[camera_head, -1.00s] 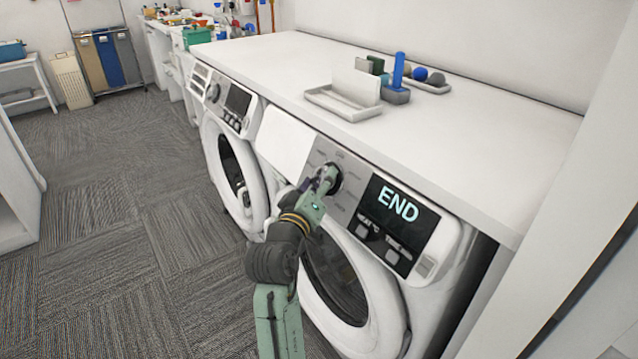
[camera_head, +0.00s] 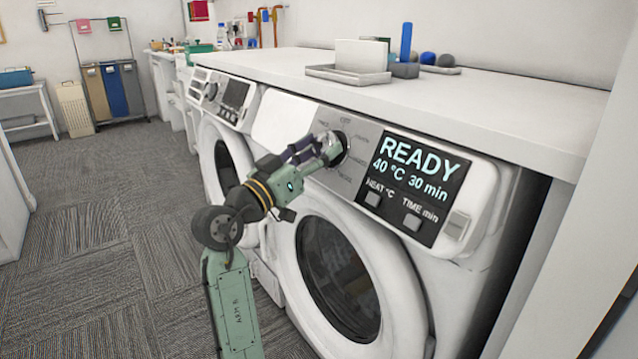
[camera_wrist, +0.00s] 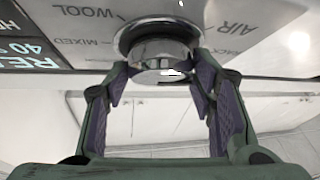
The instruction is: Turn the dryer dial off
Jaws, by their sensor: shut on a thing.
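The dryer (camera_head: 478,200) is the nearer white machine, with a round glass door below its control panel. Its dial (camera_head: 344,148) is a round metal knob left of the display, partly hidden by my gripper in the head view. The display (camera_head: 412,176) reads READY, 40 °C and 30 min. My gripper (camera_head: 330,150) is shut on the dial, reaching in from the left. In the wrist view my gripper (camera_wrist: 163,75) has its fingers on both sides of the shiny dial (camera_wrist: 158,50). Labels WOOL, MIXED and AIR show around it; the dial's pointer is unclear.
A second white machine (camera_head: 226,140) stands to the left. A white countertop (camera_head: 480,97) over both holds a tray (camera_head: 348,75) and small items. HEAT and TIME buttons sit under the display. Carpet floor (camera_head: 110,240) is open at left; a white panel (camera_head: 590,190) stands at right.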

